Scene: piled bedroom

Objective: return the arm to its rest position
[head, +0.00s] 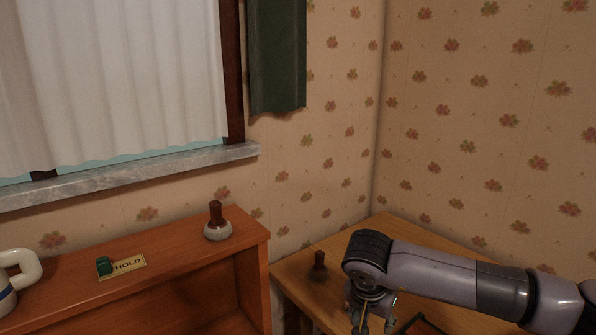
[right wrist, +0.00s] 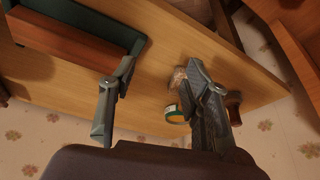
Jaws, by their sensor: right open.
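My right arm comes in from the right in the head view, over the light wooden desk (head: 345,246). My right gripper (head: 373,318) points down at the bottom edge of that view, partly cut off. In the right wrist view the gripper (right wrist: 161,72) has its two fingers spread wide over the desk (right wrist: 190,40), with nothing held between them. A small green and pale round item (right wrist: 175,113) lies by the right finger, partly hidden. My left gripper is not in view.
A dark-handled stamp (head: 318,266) stands on the desk left of my wrist. The reddish wooden shelf (head: 185,278) holds another stamp (head: 217,222), a HOLD card (head: 128,266) and a mug (head: 18,278). A green tray (right wrist: 138,42) lies near the left finger.

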